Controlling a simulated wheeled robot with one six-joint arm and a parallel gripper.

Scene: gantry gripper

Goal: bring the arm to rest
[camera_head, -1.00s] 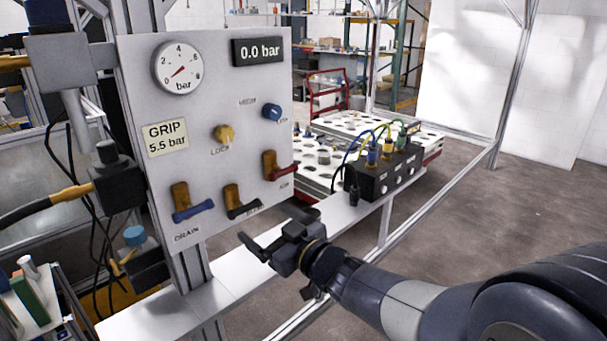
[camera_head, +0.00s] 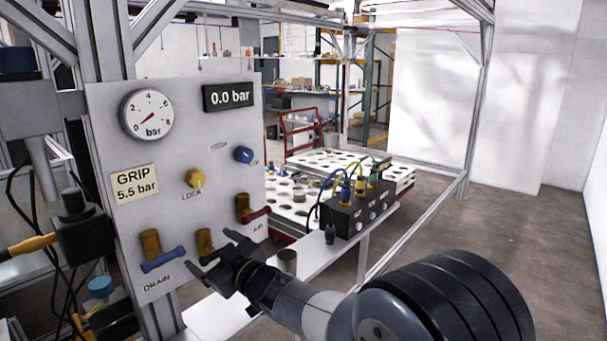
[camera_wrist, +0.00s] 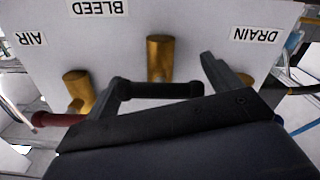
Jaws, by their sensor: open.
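My gripper (camera_head: 210,254) is open and empty, in front of the lower edge of the grey valve panel (camera_head: 220,130). In the head view it partly covers the middle valve (camera_head: 203,241). In the wrist view, which shows the panel upside down, my gripper (camera_wrist: 163,72) has its fingers spread toward the BLEED valve (camera_wrist: 160,58). The black BLEED handle (camera_wrist: 160,90) shows between the fingers; I cannot tell whether they touch it. The red AIR handle (camera_head: 256,214) and blue DRAIN handle (camera_head: 162,259) sit on either side.
A grey cup (camera_head: 287,262) stands on the white ledge (camera_head: 215,318) beside my arm. A black connector box (camera_head: 358,212) with cables is farther right. Open floor (camera_head: 440,225) lies at right.

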